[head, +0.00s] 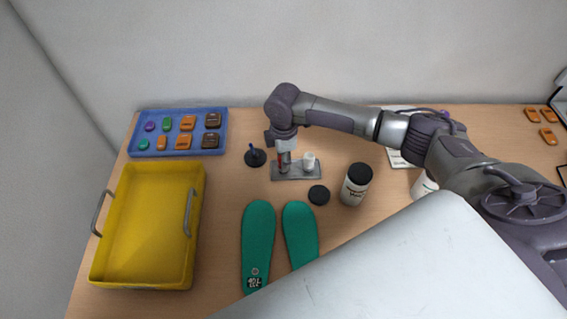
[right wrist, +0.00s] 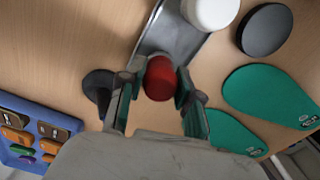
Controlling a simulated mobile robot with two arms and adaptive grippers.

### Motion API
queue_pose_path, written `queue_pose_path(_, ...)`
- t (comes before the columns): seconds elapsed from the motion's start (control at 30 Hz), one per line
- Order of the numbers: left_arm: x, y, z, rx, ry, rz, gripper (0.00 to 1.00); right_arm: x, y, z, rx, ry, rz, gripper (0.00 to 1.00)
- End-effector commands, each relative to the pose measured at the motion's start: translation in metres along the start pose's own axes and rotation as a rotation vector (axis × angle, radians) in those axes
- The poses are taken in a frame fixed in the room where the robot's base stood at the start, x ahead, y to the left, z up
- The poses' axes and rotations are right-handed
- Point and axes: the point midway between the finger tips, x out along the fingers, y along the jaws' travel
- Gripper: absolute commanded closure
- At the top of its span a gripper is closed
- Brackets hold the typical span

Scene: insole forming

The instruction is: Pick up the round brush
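A red round-topped piece, which I take to be the round brush's handle, stands on a grey metal holder (head: 308,175). In the head view the red piece (head: 286,163) shows just below my right gripper (head: 284,152). In the right wrist view the red top (right wrist: 160,78) lies between the two fingers of my right gripper (right wrist: 158,92), with narrow gaps at its sides. The fingers look open around it. The brush's lower end is hidden. A white cap-like piece (head: 308,161) stands beside it on the same holder. My left gripper is not in view.
A black stand with a blue pen-like piece (head: 254,157) is close on the left. A black disc (head: 319,195) and a white jar with a black lid (head: 354,190) are on the right. Green insoles (head: 258,235), a yellow tray (head: 140,282) and a blue tray (head: 184,111) lie around.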

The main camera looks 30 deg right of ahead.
Motion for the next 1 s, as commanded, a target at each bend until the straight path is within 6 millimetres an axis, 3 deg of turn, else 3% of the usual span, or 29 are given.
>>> queue_pose_path(0.1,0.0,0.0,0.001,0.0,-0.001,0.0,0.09,0.0,0.0,0.0,0.0,0.0,0.001,1.0)
queue_pose_path(0.37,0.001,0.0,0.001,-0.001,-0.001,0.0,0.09,-0.004,0.001,0.0,0.0,0.001,0.002,1.0)
queue_pose_path(0.47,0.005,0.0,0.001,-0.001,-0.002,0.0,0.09,-0.015,0.001,0.0,0.0,0.002,0.003,1.0)
queue_pose_path(0.8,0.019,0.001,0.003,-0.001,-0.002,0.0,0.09,-0.08,0.001,0.0,0.0,0.001,0.004,1.0)
queue_pose_path(1.0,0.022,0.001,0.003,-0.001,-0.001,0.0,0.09,-0.099,0.001,0.0,0.0,0.001,0.001,1.0)
